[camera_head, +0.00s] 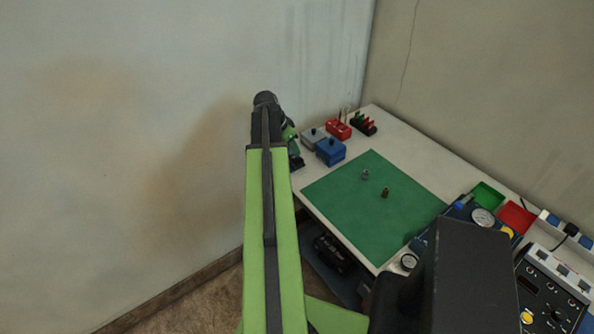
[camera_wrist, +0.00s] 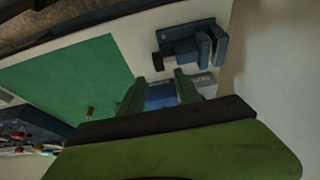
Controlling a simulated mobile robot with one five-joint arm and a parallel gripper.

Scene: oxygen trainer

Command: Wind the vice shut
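The blue vice (camera_wrist: 186,45) is at the table's edge in the wrist view, its upright jaws (camera_wrist: 212,42) to the right. A small gap seems to show between the jaws. A small dark round end (camera_wrist: 157,63) shows at its lower left; the rest of any handle is not clear. My gripper (camera_wrist: 159,79) is open, its two green fingers apart with nothing held between them. The vice lies beyond the fingertips, apart from them. In the head view my gripper (camera_head: 289,131) is partly hidden behind my arm, and the vice is mostly hidden there.
A blue box (camera_head: 330,151), a grey box (camera_head: 313,137) and a red holder (camera_head: 338,129) stand near my gripper. The green mat (camera_head: 345,220) holds two small fittings. Gauges and panels stand at the right. A wall rises behind the table.

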